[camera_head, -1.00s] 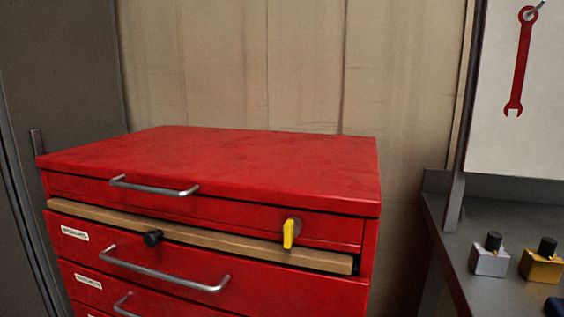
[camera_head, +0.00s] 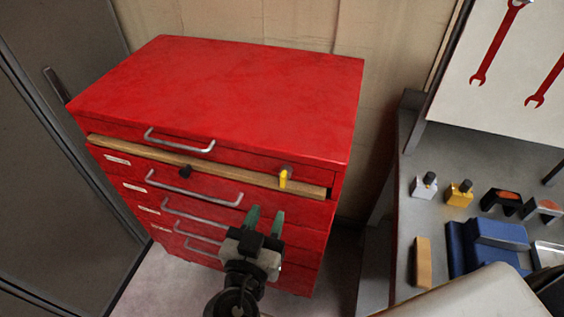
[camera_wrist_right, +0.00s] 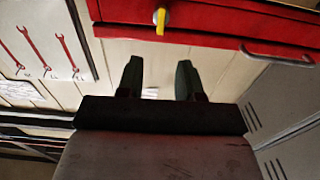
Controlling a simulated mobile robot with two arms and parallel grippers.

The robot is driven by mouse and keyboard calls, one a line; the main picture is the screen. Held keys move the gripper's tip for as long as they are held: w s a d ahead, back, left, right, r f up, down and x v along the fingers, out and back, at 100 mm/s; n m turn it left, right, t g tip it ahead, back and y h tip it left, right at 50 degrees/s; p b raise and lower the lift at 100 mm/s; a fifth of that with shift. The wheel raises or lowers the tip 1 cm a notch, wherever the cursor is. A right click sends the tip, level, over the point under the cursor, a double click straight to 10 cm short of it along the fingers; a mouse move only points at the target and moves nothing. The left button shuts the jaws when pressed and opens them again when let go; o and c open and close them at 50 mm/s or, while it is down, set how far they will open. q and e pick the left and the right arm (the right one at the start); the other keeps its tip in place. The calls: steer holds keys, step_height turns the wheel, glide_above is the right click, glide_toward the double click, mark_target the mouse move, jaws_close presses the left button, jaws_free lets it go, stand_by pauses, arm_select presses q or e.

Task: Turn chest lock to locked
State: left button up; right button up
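The red chest (camera_head: 230,95) stands in front of the wall with its drawers facing me. Its lock has a yellow key-like lever (camera_head: 283,178), which hangs roughly vertical on the right of the top drawer front. The lever also shows in the right wrist view (camera_wrist_right: 160,20), near the top edge. My right gripper (camera_head: 265,218) is open and empty, below and slightly left of the lever and apart from it. Its two dark green fingers (camera_wrist_right: 159,80) show spread in the wrist view with nothing between them. My left gripper is not in view.
Metal drawer handles (camera_head: 180,140) stick out. A workbench (camera_head: 405,215) with small parts and a blue object stands right. A grey cabinet (camera_head: 60,200) stands left.

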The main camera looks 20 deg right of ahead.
mark_target(282, 179)
steer(key=p+x, duration=0.3)
steer(key=x, duration=0.6)
steer(key=shift+r, duration=0.1)
steer(key=shift+w+d, duration=0.35)
steer(key=shift+w, duration=0.1)
jaws_close()
